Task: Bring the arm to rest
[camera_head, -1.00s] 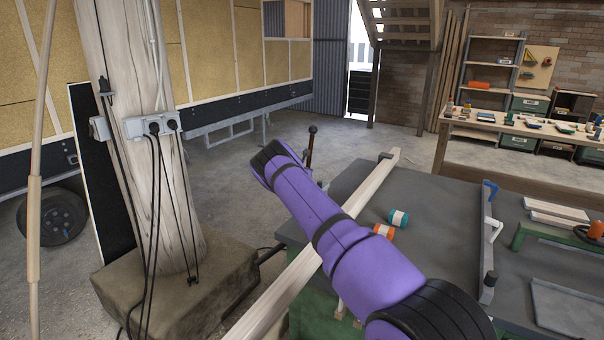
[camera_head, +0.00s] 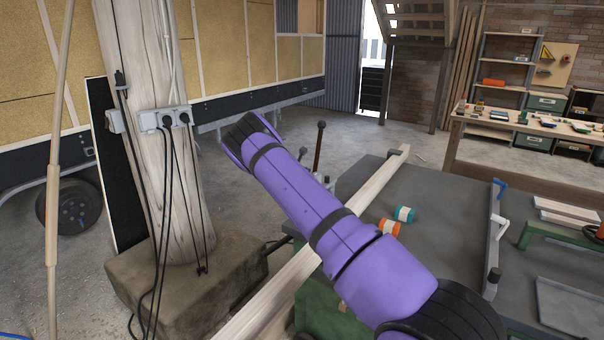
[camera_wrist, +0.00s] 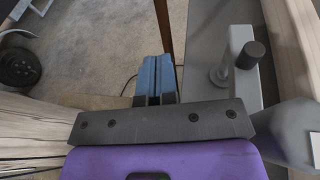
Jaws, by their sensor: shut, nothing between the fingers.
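My gripper shows in the wrist view (camera_wrist: 156,80), with its two blue fingers shut against each other and nothing between them. A grey machine part with a dark knob (camera_wrist: 250,54) stands to the right of the fingers, apart from them in the picture. In the head view my purple arm reaches up and left over the workbench (camera_head: 440,225). The gripper itself is hidden there behind the arm.
A wooden post (camera_head: 165,190) on a stone block (camera_head: 185,275) stands left of my arm, with cables hanging from it. A long timber (camera_head: 300,270) lies along the bench's left side. Open concrete floor (camera_head: 350,140) lies beyond.

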